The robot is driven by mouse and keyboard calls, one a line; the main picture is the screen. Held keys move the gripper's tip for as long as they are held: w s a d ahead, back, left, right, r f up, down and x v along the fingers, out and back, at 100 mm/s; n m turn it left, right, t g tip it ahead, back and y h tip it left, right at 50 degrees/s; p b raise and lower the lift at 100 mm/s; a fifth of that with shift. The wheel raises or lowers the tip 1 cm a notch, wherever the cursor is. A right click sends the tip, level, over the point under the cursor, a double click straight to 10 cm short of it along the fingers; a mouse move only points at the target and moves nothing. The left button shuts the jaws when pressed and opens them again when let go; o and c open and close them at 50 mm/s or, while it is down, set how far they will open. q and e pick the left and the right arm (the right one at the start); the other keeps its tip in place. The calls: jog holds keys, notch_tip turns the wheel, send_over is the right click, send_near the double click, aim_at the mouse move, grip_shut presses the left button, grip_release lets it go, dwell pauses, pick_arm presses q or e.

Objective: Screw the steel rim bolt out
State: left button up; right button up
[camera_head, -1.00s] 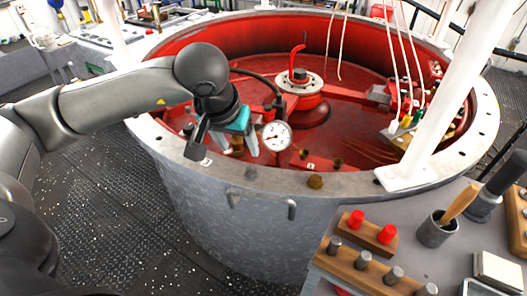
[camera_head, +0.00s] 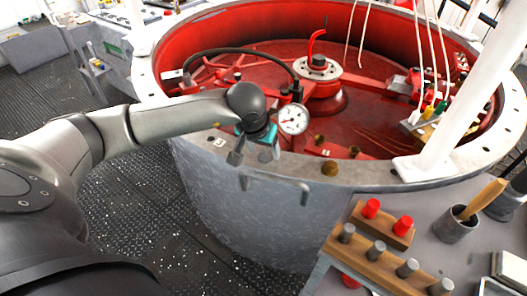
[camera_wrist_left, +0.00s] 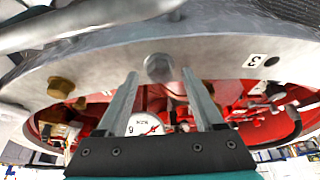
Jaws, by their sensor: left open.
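The steel rim bolt (camera_wrist_left: 158,66) is a grey hex head on the pale rim (camera_wrist_left: 215,55) in the left wrist view. My left gripper (camera_wrist_left: 160,77) is open, with one finger on each side of the bolt's line and the tips close to the head. A gap shows between the fingers and the bolt; I cannot tell the depth between them. In the head view my left gripper (camera_head: 262,153) is over the front rim and hides the bolt. My right gripper is in no view.
A brass bolt (camera_head: 330,168) sits on the rim to the right; a white dial gauge (camera_head: 293,119) is just behind the gripper. A wooden block with red-capped pegs (camera_head: 384,222) and a peg rack (camera_head: 375,252) stand on the bench at lower right.

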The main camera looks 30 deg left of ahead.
pick_arm(q)
jog(key=shift+w+f, duration=0.15)
jog(key=shift+f, duration=0.2)
grip_shut()
dwell(0.4)
